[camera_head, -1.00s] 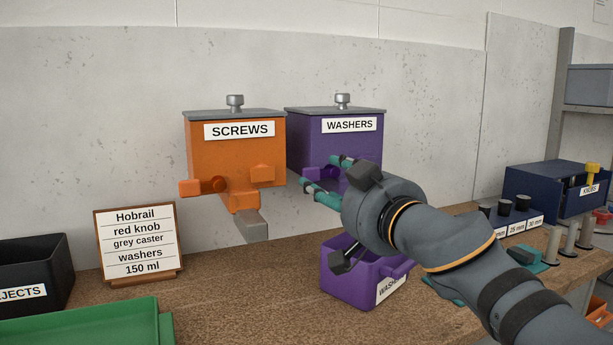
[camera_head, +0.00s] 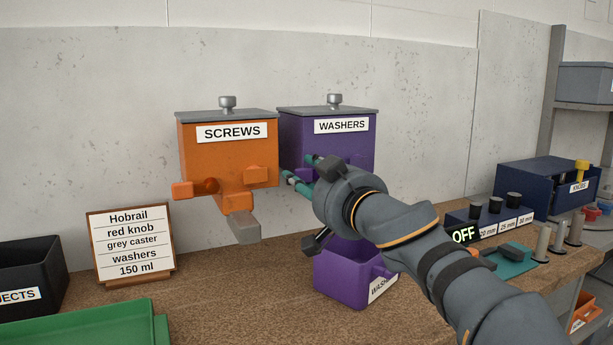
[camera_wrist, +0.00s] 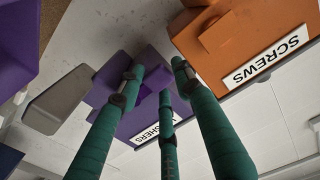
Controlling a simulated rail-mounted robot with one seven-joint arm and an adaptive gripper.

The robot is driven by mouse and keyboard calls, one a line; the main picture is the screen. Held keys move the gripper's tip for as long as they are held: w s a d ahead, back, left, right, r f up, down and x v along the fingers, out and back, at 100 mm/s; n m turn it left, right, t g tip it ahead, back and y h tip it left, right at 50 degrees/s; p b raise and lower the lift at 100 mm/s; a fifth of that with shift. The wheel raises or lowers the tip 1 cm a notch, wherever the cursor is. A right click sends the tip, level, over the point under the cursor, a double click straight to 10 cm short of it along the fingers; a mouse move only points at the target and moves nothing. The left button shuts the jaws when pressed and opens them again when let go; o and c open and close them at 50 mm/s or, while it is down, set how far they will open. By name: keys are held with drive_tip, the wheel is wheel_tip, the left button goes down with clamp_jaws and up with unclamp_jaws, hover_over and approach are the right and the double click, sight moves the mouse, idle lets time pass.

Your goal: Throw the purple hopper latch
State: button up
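The purple hopper (camera_head: 296,134), labelled WASHERS, is on the wall right of the orange hopper. A purple block (camera_head: 359,160) shows at its lower right front. The purple latch handle is mostly hidden by my gripper in the head view; a purple block (camera_wrist: 152,58) near the fingertips in the wrist view may be it, but I cannot tell surely. My gripper (camera_head: 298,167) is at the purple hopper's lower left front. In the wrist view its green fingers (camera_wrist: 156,84) are spread, with nothing clearly held between them. Contact with the latch cannot be told.
The orange SCREWS hopper (camera_head: 228,155) is close to the left of my fingers, with its latch handle (camera_head: 182,190) at left. A purple bin (camera_head: 343,283) stands below. An OFF display (camera_head: 464,234), a task card (camera_head: 130,245) and a green tray (camera_head: 85,325) are on the bench.

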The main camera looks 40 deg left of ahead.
sight(326, 145)
drive_tip(key=c, duration=0.6)
drive_tip(key=shift+r, duration=0.1)
drive_tip(key=shift+c, duration=0.7)
drive_tip(key=r+m, duration=0.1)
drive_tip(key=m, duration=0.2)
drive_tip(key=w+r+m+p, duration=0.1)
drive_tip(key=m, duration=0.1)
drive_tip(key=d+r+m+p, duration=0.1)
drive_tip(key=m, duration=0.2)
drive_tip(key=shift+w+r+m, duration=0.2)
drive_tip(key=shift+r+m, duration=0.1)
drive_tip(key=m, duration=0.1)
drive_tip(key=w+m, duration=0.1)
drive_tip(key=m, duration=0.1)
drive_tip(key=d+r+m+p, duration=0.1)
drive_tip(key=m, duration=0.1)
drive_tip(key=shift+w, duration=0.4)
drive_tip(key=shift+w+d+r+m, duration=0.15)
drive_tip(key=shift+w+m, duration=0.1)
drive_tip(key=shift+m, duration=0.5)
drive_tip(key=shift+w+d+f+m, duration=0.1)
drive_tip(key=shift+w+m, duration=0.1)
drive_tip(key=shift+m, duration=0.5)
drive_tip(key=shift+w+d+r+m, duration=0.15)
drive_tip(key=shift+w+m, duration=0.1)
drive_tip(key=shift+m, duration=0.5)
drive_tip(key=shift+w+d+f, duration=0.1)
drive_tip(key=shift+w+f, duration=0.05)
drive_tip(key=shift+f, duration=0.05)
drive_tip(key=o, duration=1.1)
